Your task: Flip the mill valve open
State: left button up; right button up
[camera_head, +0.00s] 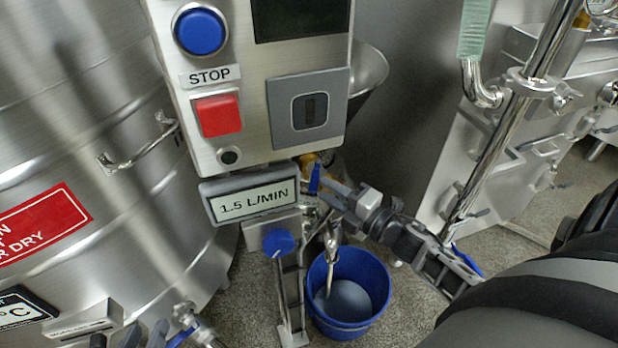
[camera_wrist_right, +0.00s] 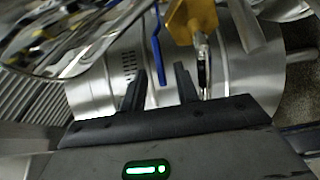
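The mill valve's blue lever (camera_head: 314,178) hangs down from a brass valve body (camera_head: 308,160) under the control box in the head view. In the right wrist view the blue lever (camera_wrist_right: 157,45) hangs from above, beside the brass body (camera_wrist_right: 190,20). My right gripper (camera_head: 328,194) is at the lever, coming in from the right. Its two dark fingers stand apart in the right wrist view (camera_wrist_right: 161,88), with the lever's lower end between them; contact cannot be told.
A blue bucket (camera_head: 347,295) stands on the floor below a metal spout (camera_head: 331,245). A 1.5 L/MIN sign (camera_head: 250,203) is just left of my right gripper. A steel tank (camera_head: 80,120) fills the left; a blue knob (camera_head: 280,241) sits below the sign.

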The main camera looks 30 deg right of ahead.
aim_at(315, 181)
jog(key=x, duration=0.6)
jog(key=shift+w+b, duration=0.3)
jog(key=shift+b, duration=0.15)
jog(key=shift+d, duration=0.1)
grip_shut()
